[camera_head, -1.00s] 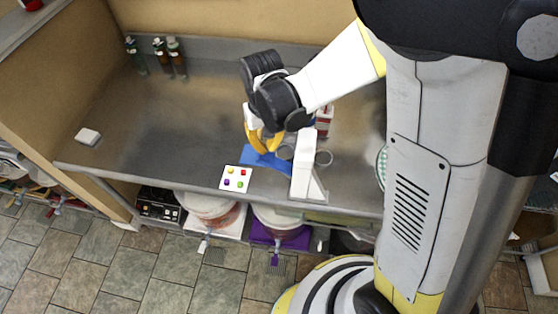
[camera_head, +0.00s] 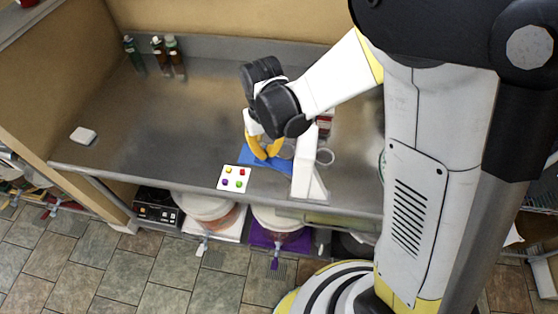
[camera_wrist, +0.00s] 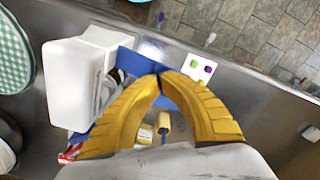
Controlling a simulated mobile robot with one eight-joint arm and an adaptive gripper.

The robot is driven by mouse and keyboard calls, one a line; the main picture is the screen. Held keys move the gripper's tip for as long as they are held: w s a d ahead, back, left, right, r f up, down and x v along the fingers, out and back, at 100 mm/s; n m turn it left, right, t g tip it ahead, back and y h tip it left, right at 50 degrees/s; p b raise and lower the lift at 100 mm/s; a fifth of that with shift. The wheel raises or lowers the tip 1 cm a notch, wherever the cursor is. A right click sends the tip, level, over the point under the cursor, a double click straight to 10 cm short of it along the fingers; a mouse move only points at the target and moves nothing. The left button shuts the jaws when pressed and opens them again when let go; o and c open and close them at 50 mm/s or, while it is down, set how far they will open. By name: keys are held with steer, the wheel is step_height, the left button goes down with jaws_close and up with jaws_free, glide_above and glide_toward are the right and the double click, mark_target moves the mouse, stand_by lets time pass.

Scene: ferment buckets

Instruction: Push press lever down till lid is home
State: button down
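The stand is also large at the left of the wrist view (camera_wrist: 75,85). My gripper (camera_head: 263,157) hangs just left of the stand, over the mat, its yellow fingers curved together. In the wrist view the fingertips (camera_wrist: 161,76) meet with nothing seen between them. A small tan cylinder (camera_wrist: 165,122) shows beyond the fingers; I cannot tell whether it is the lever. The lid is not clearly visible.
A white card with coloured buttons (camera_head: 234,178) lies left of the stand. Bottles (camera_head: 175,58) stand at the back left, and a white block (camera_head: 83,135) lies at the far left. Buckets (camera_head: 207,210) sit under the counter. The counter's left middle is clear.

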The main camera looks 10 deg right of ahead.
steer(key=shift+f+b, duration=0.4)
steer(key=shift+f, duration=0.35)
steer(key=shift+f+b, duration=0.7)
steer(key=shift+b, duration=0.15)
steer(key=shift+f+b, duration=0.75)
steer(key=shift+b, duration=0.05)
steer(key=shift+f, duration=0.1)
steer(key=shift+f+b, duration=0.7)
steer(key=shift+b, duration=0.1)
steer(key=shift+f, duration=0.3)
steer(key=shift+r, duration=0.1)
